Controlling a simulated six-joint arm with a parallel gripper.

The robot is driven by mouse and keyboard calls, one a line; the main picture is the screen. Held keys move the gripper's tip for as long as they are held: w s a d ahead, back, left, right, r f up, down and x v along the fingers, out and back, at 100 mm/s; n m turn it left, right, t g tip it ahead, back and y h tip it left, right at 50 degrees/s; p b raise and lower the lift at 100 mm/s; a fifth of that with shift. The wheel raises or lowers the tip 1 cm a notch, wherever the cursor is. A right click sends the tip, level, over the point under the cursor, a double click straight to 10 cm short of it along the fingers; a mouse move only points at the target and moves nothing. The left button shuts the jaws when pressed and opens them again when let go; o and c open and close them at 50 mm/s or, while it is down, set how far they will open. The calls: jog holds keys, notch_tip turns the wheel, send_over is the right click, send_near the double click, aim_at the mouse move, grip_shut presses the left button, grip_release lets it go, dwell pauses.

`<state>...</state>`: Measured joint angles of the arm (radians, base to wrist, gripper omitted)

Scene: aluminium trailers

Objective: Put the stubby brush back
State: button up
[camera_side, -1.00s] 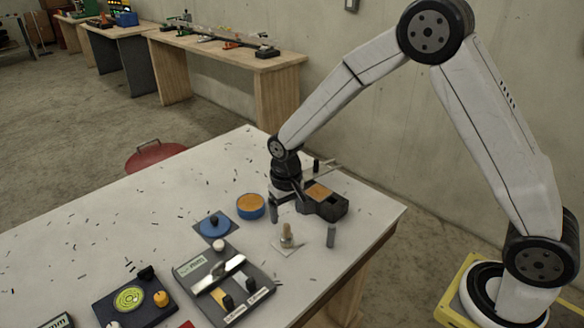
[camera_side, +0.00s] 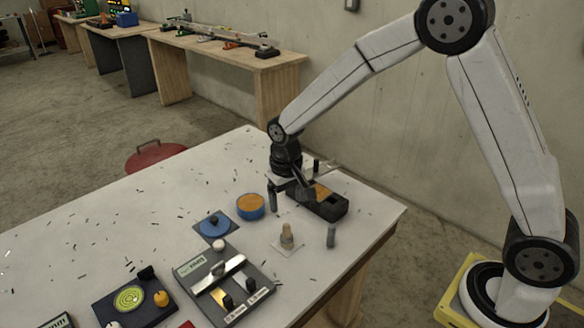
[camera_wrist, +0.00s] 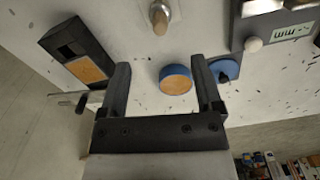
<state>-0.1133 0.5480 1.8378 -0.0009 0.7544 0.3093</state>
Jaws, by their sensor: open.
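A short light-brown piece with a pale lower part, which looks like the stubby brush (camera_side: 287,236), stands upright on a small pale square near the table's right side. It also shows at the top of the wrist view (camera_wrist: 159,17). My gripper (camera_side: 291,193) is open, above the table behind the brush and apart from it. In the wrist view its fingers (camera_wrist: 160,72) have nothing gripped between them. A black block (camera_side: 333,208) with an orange patch and a dark square opening lies beside the gripper, partly hidden by it in the side view.
A blue round tin with orange top (camera_side: 250,206) and a blue lid with black knob (camera_side: 214,226) stand left of the brush. A grey cylinder (camera_side: 331,236) stands at its right. A dark fixture (camera_side: 188,269) lies in front. Dark slivers litter the clear far-left tabletop.

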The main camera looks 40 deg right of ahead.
jog(key=s+d+r+n+t, duration=0.1)
jog(key=s+d, duration=0.1)
jog(key=s, duration=0.6)
jog(key=s+d+r+n+t, duration=0.1)
jog(key=s+d, duration=0.2)
jog(key=s, duration=0.5)
jog(key=shift+r+t, duration=0.25)
jog(key=shift+t, duration=0.05)
